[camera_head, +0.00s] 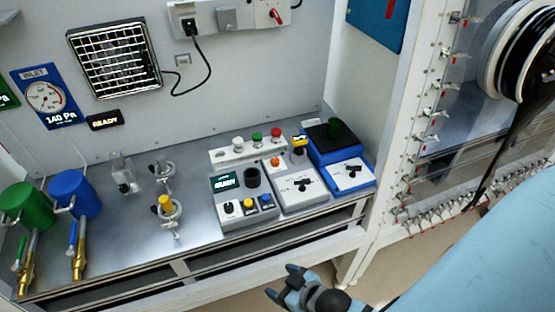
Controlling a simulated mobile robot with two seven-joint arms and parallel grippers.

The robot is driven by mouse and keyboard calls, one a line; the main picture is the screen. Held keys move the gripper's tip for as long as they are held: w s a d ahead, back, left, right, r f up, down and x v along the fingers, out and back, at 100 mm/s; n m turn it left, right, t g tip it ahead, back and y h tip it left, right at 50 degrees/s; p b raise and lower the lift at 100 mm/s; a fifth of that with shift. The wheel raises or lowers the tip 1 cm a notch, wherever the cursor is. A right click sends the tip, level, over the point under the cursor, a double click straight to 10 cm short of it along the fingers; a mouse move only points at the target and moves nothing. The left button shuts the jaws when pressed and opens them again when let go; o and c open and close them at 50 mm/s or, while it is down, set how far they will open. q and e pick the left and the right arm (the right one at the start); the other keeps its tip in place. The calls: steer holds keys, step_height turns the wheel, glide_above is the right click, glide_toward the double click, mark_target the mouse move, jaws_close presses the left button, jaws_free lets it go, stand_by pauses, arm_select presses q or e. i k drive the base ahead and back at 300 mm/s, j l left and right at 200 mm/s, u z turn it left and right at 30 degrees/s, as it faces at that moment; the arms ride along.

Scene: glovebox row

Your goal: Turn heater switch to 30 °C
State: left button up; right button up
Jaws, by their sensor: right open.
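A blue unit (327,158) with a dark flat top stands at the right end of the metal bench and looks like a heater. Its white front panel (362,180) carries a black rotary knob (351,174); the markings are too small to read. A grey box (310,199) to its left has a similar black knob (300,184). I cannot tell from the labels which one is the heater switch. My right gripper (281,281) is open and empty at the bottom, in front of and below the bench edge, apart from both knobs. My left gripper is not in view.
Clamps, a green mug (27,204) and a blue mug (76,193) with brass valves fill the left. A white post (383,150) borders the bench at right. The bench's front rail (200,265) is clear.

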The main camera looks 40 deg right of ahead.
mark_target(305, 182)
steer(key=z, duration=1.25)
